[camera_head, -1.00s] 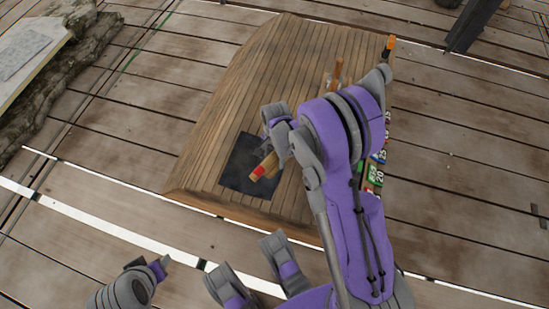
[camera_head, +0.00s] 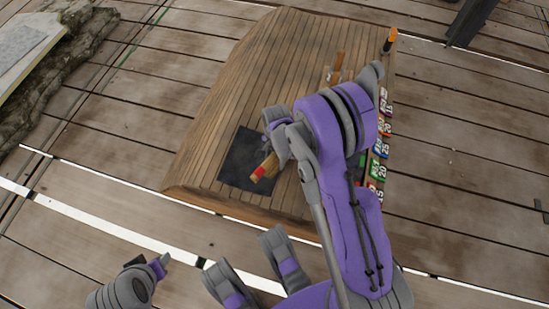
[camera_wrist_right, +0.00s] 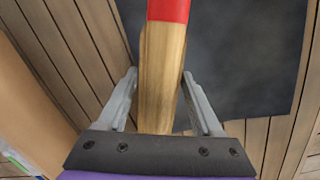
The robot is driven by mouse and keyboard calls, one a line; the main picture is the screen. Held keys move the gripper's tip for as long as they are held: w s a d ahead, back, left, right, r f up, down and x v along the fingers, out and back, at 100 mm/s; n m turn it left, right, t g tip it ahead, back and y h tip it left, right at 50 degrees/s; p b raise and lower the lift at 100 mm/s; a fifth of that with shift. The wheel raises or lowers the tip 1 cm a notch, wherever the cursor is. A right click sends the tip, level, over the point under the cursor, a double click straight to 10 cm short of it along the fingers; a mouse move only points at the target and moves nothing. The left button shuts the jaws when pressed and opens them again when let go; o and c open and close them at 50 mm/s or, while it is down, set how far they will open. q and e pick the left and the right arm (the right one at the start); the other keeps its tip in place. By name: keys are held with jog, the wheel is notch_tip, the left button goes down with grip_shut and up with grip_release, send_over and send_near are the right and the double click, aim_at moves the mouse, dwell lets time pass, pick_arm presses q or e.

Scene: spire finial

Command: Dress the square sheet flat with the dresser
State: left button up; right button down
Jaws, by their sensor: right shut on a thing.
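The dark square sheet (camera_head: 236,162) lies on the planked wooden bench top near its front left end. It also shows behind the tool in the right wrist view (camera_wrist_right: 245,60). My right gripper (camera_head: 273,150) is shut on the dresser (camera_head: 264,169), a wooden bar with a red band. In the right wrist view the fingers grip the dresser's wooden part (camera_wrist_right: 162,70), and the red band lies beyond them. The dresser is over the sheet's right part; whether it touches is unclear.
A wooden-handled tool (camera_head: 338,66) and an orange-and-black item (camera_head: 389,40) stand toward the bench's far right. Colored numbered labels (camera_head: 381,148) line its right edge, partly behind my right arm. A rock with a pale slab (camera_head: 25,45) is at upper left. The bench's far middle is clear.

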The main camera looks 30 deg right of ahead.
aim_at(274, 154)
notch_tip(274, 154, up, 4)
jog(key=p, duration=0.3)
jog(key=shift+r, duration=0.2)
jog(key=shift+f, duration=0.1)
